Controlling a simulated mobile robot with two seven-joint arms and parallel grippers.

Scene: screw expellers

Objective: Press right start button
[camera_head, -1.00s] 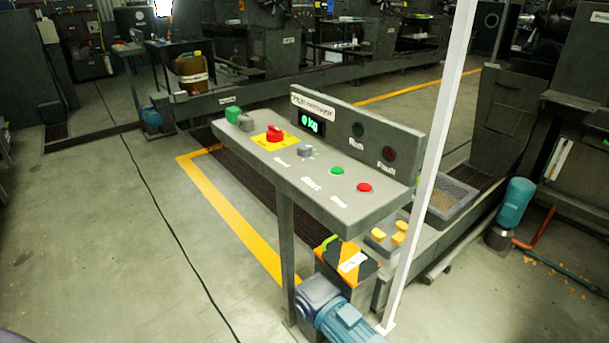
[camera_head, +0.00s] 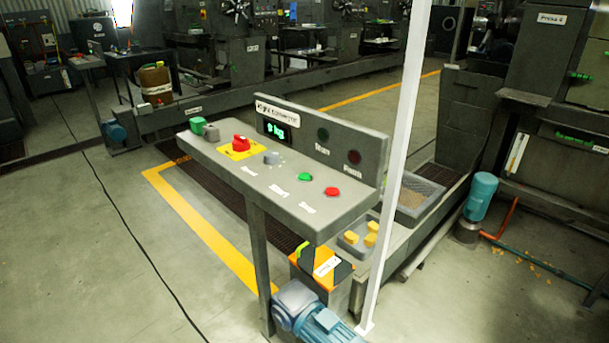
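The right conveyor control panel (camera_head: 230,172) stands in the middle of the view on a grey post. Its green start button (camera_head: 305,177) sits on the sloped top, just left of a red button (camera_head: 332,191). To the left are a grey selector knob (camera_head: 271,158) and a red switch on a yellow plate (camera_head: 240,144). The display (camera_head: 275,129) glows green and appears to read 9 kg. The Run lamp (camera_head: 323,134) and Fault lamp (camera_head: 354,157) look dark. Neither of my grippers is in view.
A white pole (camera_head: 400,150) rises just right of the panel. A blue motor (camera_head: 318,318) and an orange-black box (camera_head: 322,265) are below it. A teal motor (camera_head: 481,195) stands at right. The floor at left (camera_head: 90,250) is clear except for a cable.

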